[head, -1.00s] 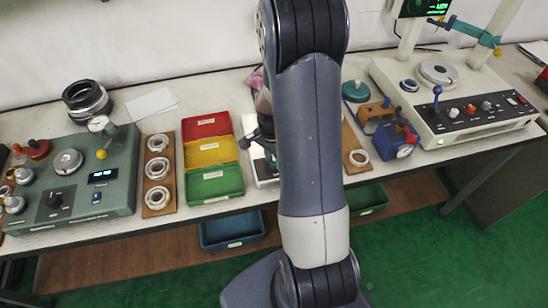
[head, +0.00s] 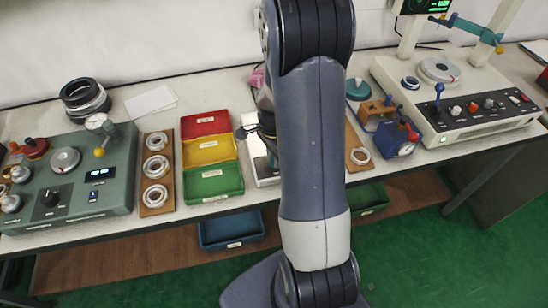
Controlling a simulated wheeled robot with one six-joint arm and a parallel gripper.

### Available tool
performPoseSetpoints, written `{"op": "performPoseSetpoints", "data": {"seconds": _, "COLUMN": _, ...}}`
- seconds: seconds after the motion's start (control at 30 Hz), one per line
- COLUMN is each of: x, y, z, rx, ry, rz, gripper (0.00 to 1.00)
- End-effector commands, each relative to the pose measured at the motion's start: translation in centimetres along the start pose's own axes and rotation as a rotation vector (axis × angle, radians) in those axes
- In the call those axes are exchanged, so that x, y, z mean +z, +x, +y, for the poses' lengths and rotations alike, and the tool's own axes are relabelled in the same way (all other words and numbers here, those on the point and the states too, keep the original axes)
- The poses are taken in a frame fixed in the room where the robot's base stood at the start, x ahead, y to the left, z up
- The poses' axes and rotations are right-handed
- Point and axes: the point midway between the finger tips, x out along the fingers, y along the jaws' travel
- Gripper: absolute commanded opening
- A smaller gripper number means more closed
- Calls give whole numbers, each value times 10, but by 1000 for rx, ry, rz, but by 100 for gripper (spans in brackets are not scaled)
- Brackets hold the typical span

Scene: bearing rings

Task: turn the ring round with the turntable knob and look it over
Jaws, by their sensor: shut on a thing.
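My gripper (head: 250,131) is partly hidden behind my arm, above the white device (head: 263,163) in the middle of the bench. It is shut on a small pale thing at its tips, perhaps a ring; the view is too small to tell. On the right-hand machine (head: 465,122) lies a round pale turntable (head: 438,70). A small dark-rimmed round part (head: 411,83), perhaps its knob, sits to its left. My gripper is well away from both.
Red (head: 205,117), yellow (head: 190,160) and green (head: 213,199) bins stand left of my gripper. A green-grey console (head: 118,190) is at the left. A blue device (head: 395,147) stands before the right-hand machine. A blue bin (head: 232,243) is below the bench.

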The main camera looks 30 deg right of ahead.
Motion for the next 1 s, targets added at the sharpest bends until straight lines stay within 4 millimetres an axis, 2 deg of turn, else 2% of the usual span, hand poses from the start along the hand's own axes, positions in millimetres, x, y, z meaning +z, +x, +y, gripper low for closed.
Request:
{"op": "performPoseSetpoints", "data": {"seconds": 0.4, "x": 0, "y": 0, "z": 0, "rx": 0, "ry": 206, "rz": -8, "gripper": 3}}
{"op": "performPoseSetpoints", "data": {"seconds": 0.93, "x": 0, "y": 0, "z": 0, "rx": -1, "ry": 237, "rz": -9, "gripper": 3}}
{"op": "performPoseSetpoints", "data": {"seconds": 0.97, "x": 0, "y": 0, "z": 0, "rx": -1, "ry": 237, "rz": -9, "gripper": 27}}
{"op": "performPoseSetpoints", "data": {"seconds": 1.0, "x": 0, "y": 0, "z": 0, "rx": -1, "ry": 237, "rz": -9, "gripper": 30}}
